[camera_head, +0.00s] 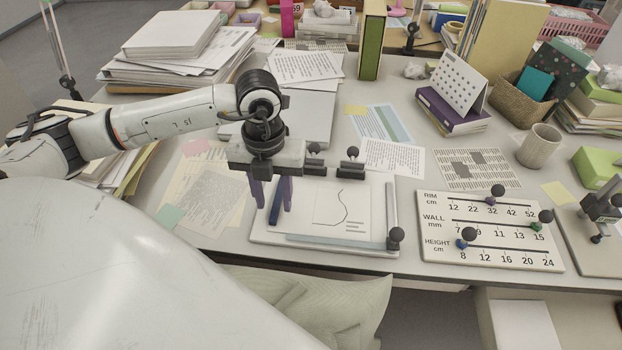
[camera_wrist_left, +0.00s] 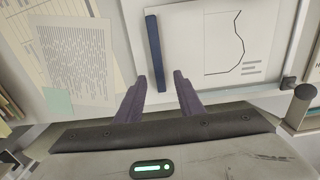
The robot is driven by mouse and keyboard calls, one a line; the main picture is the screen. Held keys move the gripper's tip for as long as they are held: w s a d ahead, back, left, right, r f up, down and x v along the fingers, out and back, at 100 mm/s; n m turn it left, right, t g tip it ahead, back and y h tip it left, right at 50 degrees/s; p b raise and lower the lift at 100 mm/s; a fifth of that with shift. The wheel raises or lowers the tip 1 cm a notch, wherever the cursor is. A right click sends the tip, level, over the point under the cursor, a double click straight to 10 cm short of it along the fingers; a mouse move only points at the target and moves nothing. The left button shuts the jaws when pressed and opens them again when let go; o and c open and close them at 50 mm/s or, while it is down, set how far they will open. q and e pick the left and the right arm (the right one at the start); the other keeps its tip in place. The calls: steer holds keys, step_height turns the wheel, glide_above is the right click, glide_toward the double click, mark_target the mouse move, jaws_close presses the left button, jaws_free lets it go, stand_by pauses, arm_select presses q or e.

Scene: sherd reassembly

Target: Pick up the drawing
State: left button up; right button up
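The drawing (camera_head: 335,205) is a white sheet with a black curved line and short text lines. It lies on a pale board (camera_head: 262,238) near the table's front edge, and it also shows at the upper right of the left wrist view (camera_wrist_left: 232,72). A dark blue bar (camera_head: 275,207) lies along the left side of the sheet (camera_wrist_left: 154,50). My left gripper (camera_head: 275,205) points down over this left side, its two purple fingers apart, one on each side of the bar's near end in the left wrist view (camera_wrist_left: 160,77). Contact cannot be told. My right gripper is not seen.
A scale board (camera_head: 490,232) with sliding knobs stands right of the drawing board. Printed sheets (camera_head: 205,190) lie to the left, and paper stacks (camera_head: 175,60) behind. A mug (camera_head: 538,146), basket (camera_head: 522,102) and desk calendar (camera_head: 458,82) stand at the back right.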

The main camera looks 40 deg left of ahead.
arm_select(q)
step_height(320, 180, down, 2)
steer(key=shift+f, duration=0.1)
steer(key=shift+c, duration=0.2)
jaws_close()
steer(key=shift+r, duration=0.2)
